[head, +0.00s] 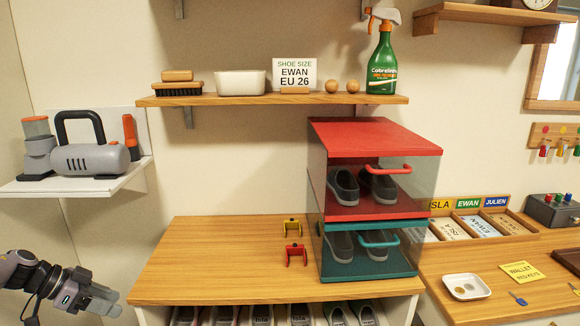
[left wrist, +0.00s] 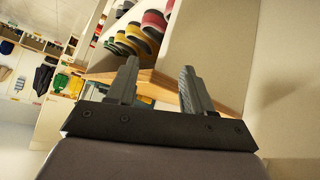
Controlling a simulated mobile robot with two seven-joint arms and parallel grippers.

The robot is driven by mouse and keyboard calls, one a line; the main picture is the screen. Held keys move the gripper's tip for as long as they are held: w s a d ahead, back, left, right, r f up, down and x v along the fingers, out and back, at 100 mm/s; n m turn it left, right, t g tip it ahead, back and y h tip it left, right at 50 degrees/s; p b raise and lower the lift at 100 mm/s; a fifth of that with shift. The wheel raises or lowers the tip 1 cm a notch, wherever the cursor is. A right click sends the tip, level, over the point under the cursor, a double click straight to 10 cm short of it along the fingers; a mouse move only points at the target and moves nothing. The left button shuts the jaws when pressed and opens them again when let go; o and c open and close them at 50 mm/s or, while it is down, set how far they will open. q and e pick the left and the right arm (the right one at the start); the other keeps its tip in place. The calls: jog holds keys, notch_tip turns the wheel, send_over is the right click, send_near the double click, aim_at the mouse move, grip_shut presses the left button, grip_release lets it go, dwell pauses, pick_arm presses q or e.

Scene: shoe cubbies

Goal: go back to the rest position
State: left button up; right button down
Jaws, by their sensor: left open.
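My left gripper (head: 103,299) is at the lower left of the head view, left of the wooden bench top (head: 190,275) and apart from it. In the left wrist view the same gripper (left wrist: 160,88) shows two dark fingers spread apart with nothing between them. Beyond the fingers, that view shows a wooden edge and a row of shoes (left wrist: 130,40). My right gripper is in neither view.
Stacked red (head: 375,135) and teal (head: 365,265) shoe boxes stand on the bench. A wall shelf (head: 270,100) hangs above. A white side shelf (head: 80,183) juts out above my left arm.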

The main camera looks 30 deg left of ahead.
pick_arm(q)
jog(key=s+d+f+n+t+y, duration=0.1)
jog(key=s+d+f+t, duration=0.15)
jog(key=d+f, duration=0.65)
jog(key=s+d+f+n+t+y, duration=0.1)
jog(key=s+d+f+t, duration=0.15)
jog(key=d+f, duration=0.65)
jog(key=s+d+r+g, duration=0.1)
jog(key=d, duration=1)
jog(key=d+r+y, duration=0.1)
jog(key=d+r, duration=0.1)
jog(key=d, duration=0.9)
jog(key=shift+s+n+g, duration=0.3)
jog(key=shift+s+g, duration=0.05)
jog(key=shift+g, duration=0.05)
